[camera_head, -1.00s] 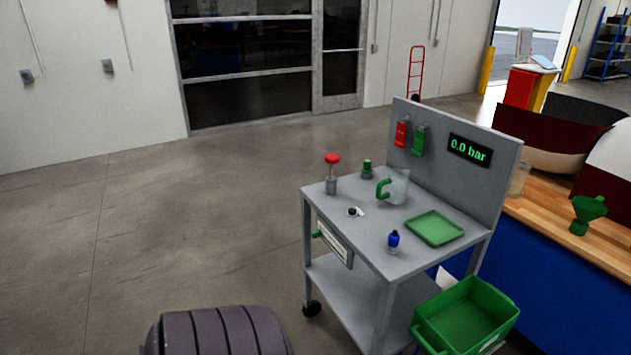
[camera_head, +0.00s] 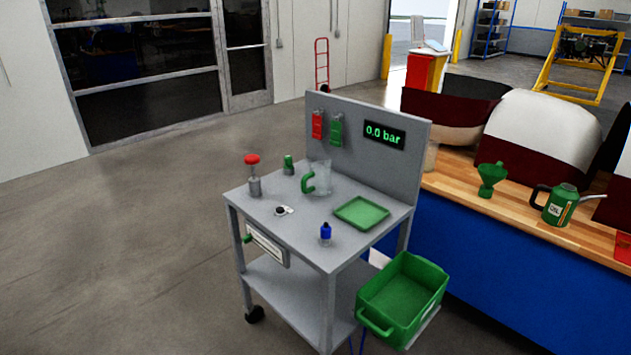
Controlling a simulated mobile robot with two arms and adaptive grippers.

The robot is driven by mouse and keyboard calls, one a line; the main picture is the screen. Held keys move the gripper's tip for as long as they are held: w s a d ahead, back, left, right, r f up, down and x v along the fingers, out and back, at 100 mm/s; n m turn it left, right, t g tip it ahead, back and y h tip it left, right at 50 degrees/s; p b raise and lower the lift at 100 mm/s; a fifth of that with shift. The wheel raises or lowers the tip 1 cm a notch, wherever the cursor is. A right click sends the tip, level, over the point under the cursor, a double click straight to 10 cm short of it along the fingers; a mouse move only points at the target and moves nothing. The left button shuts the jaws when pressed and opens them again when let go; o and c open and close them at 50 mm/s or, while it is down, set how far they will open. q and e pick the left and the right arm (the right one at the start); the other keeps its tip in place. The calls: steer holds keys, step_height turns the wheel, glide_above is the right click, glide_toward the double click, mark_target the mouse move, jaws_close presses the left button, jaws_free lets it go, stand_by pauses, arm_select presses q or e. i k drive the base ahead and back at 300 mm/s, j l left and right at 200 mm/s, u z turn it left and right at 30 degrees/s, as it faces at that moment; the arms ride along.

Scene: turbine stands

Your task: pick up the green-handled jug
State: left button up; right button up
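The green-handled jug (camera_head: 321,177) is clear with a green handle on its left side. It stands upright on the grey cart's top (camera_head: 290,222), near the back panel (camera_head: 372,140). Neither of my grippers shows in the head view, so nothing is seen touching the jug.
Near the jug stand a red-topped part (camera_head: 253,178), a small green part (camera_head: 288,165), a blue-capped bottle (camera_head: 326,234) and a green tray (camera_head: 361,213). A green bin (camera_head: 402,299) is at the cart's right. A wooden bench (camera_head: 470,190) stands behind it. The floor at left is clear.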

mark_target(319, 175)
steer(key=i+j+z, duration=0.2)
steer(key=i+j, duration=0.25)
steer(key=j, duration=0.15)
steer(key=i+j, duration=0.15)
steer(key=j, duration=0.2)
steer(key=i+j+z, duration=0.15)
steer(key=j, duration=0.2)
steer(key=i+j+z, duration=0.1)
steer(key=i+j, duration=0.15)
steer(key=i+j+z, duration=0.1)
steer(key=j, duration=0.35)
steer(key=i, duration=0.05)
